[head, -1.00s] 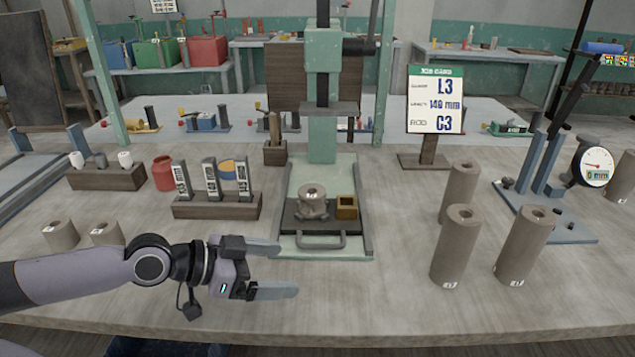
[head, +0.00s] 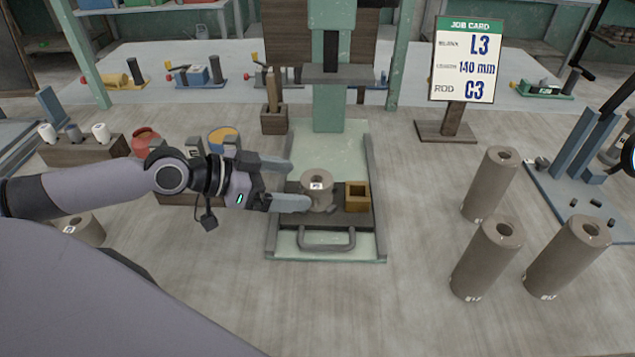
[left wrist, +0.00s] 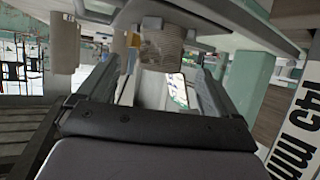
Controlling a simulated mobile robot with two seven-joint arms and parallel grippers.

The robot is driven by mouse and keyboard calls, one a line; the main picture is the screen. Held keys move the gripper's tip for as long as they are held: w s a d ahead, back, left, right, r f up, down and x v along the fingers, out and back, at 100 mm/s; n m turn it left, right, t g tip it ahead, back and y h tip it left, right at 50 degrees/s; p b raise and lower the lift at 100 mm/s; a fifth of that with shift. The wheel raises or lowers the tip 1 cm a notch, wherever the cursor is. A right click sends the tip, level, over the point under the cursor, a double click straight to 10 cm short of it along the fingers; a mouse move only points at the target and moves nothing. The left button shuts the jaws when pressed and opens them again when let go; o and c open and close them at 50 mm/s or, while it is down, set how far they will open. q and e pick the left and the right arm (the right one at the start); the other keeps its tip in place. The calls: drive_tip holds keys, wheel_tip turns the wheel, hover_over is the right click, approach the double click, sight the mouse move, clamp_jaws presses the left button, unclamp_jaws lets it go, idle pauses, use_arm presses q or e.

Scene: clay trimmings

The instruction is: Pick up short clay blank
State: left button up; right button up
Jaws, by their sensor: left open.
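A short, grey-brown clay blank (head: 317,188) with a hole in its top and a small white label stands on the dark plate of the green press (head: 342,140). My left gripper (head: 298,184) is open, its two fingers pointing right, with the tips just at the left side of this blank. I cannot tell whether they touch it. In the left wrist view, the open fingers (left wrist: 155,88) spread toward a ribbed, clay-coloured cylinder, seemingly the same blank (left wrist: 162,47). Another short clay blank (head: 82,230) stands at the left, partly hidden by my arm. My right gripper is not in view.
A brass square block (head: 357,196) stands right beside the blank on the press. Several tall clay cylinders (head: 486,257) stand at the right. A job card (head: 465,58) reads L3, 140 mm, C3. My arm covers most of the gauge rack.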

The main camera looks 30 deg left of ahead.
sight(311, 183)
use_arm(q)
drive_tip(key=shift+r+p+x, duration=0.15)
drive_tip(key=shift+p+x, duration=0.25)
drive_tip(key=shift+x, duration=0.85)
drive_tip(key=shift+r+p+x, duration=0.2)
drive_tip(key=shift+p+x, duration=0.15)
drive_tip(key=shift+x, duration=1.7)
drive_tip(key=c, duration=1.2)
